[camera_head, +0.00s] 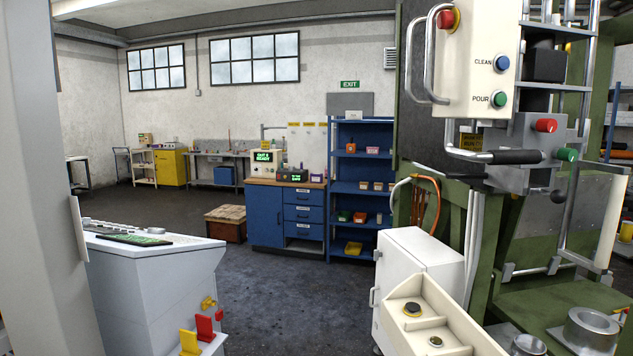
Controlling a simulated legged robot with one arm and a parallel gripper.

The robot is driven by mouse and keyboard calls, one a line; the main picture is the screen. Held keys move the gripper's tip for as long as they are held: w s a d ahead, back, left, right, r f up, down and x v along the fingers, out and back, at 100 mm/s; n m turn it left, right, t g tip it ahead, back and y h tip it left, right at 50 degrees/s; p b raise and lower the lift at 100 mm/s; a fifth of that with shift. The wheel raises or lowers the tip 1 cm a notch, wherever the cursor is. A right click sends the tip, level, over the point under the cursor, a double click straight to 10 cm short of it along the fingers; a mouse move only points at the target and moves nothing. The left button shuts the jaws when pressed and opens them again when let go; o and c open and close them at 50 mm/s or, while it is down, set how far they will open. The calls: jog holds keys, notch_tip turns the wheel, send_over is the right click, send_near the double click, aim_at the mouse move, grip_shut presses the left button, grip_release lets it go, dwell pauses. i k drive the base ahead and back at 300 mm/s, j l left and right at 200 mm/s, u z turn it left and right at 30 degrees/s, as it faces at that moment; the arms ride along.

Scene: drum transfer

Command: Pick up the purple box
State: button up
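My gripper is not in view.
A blue drawer cabinet (266,216) stands left of the shelving, with a wooden crate (226,223) beside it. A grey console (160,285) is at near left. A white cabinet (408,262) and green machine (545,300) fill the right. Dark floor (290,310) between is clear.

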aim_at(318, 178)
jog(key=i+j+u, duration=0.1)
jog(key=i+j, duration=0.25)
jog(key=j, duration=0.2)
jog(key=i+j, duration=0.4)
jog(key=i+j+z, duration=0.1)
jog(key=i, duration=0.35)
jog(key=i+j, duration=0.2)
jog(key=i, duration=0.3)
jog(key=i+j+z, duration=0.15)
jog(key=i, duration=0.3)
jog(key=i+j, duration=0.25)
jog(key=i, duration=0.2)
jog(key=i+l+z, duration=0.1)
jog(key=i, duration=1.7)
jog(key=i+u, duration=0.1)
jog(key=i, duration=1.75)
jog(key=i+z, duration=0.2)
jog(key=i, duration=1.55)
jog(key=i+l, duration=0.35)
jog(key=i+j, duration=0.15)
jog(key=j, duration=0.15)
jog(key=i+j+z, duration=0.1)
jog(key=i+j, duration=0.1)
jog(key=j, duration=0.05)
